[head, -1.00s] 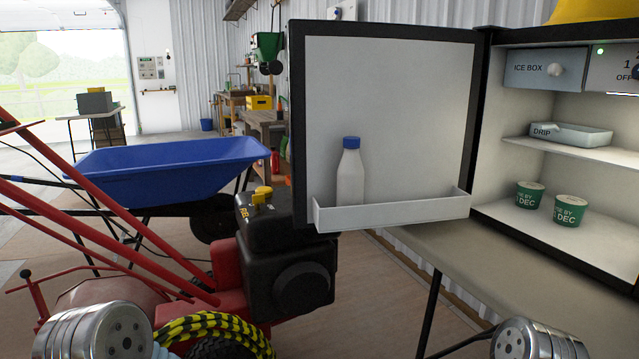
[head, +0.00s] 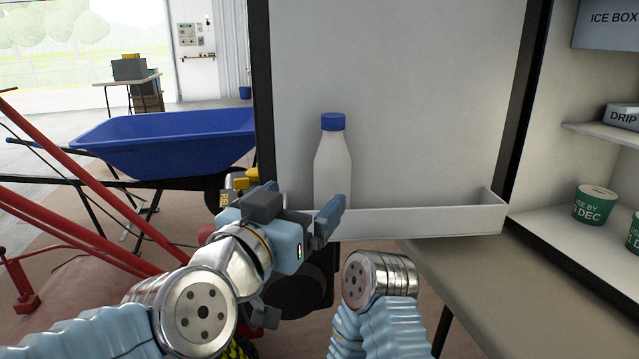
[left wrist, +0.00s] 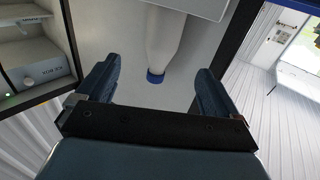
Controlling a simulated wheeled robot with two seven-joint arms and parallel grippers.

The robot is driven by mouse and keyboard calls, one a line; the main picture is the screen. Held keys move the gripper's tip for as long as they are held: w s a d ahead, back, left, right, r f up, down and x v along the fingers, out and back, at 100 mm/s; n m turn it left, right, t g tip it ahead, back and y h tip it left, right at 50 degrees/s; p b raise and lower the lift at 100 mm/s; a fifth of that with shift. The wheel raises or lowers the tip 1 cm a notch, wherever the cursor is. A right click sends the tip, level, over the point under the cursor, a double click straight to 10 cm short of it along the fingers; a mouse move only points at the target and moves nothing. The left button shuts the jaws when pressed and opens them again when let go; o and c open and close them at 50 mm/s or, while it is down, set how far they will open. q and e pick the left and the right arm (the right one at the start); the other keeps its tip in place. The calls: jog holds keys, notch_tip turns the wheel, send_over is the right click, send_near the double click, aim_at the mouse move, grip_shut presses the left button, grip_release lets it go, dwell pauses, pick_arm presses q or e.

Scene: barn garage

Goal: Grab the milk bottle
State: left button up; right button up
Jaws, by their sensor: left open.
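The milk bottle (head: 332,165) is white with a blue cap and stands upright in the white door shelf (head: 420,221) of the open fridge door. My left gripper (head: 308,212) is open in front of the shelf's left end, just below and left of the bottle. In the left wrist view the bottle (left wrist: 163,42) appears upside down, with its cap between the two spread fingers (left wrist: 155,88) in the picture. The fingers do not touch it. The bottle's base is hidden behind the shelf wall. My right arm's metal joint shows at the bottom, but its gripper is out of view.
The open fridge door (head: 430,90) stands behind the bottle, its dark edge left of it. Green tubs (head: 595,205) sit in the fridge at right. A blue wheelbarrow (head: 165,145) and a red machine (head: 75,290) stand at left, close to my left arm.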

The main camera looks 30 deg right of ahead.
aim_at(324, 179)
pick_arm(q)
jog(key=x, duration=0.6)
jog(key=shift+f+b, duration=0.2)
jog(key=shift+b, duration=0.1)
jog(key=shift+w+x, duration=0.25)
jog(key=shift+x, duration=2.55)
jog(key=shift+a+f, duration=0.2)
jog(key=c, duration=1.4)
jog(key=shift+c, duration=0.2)
jog(key=shift+r, duration=0.1)
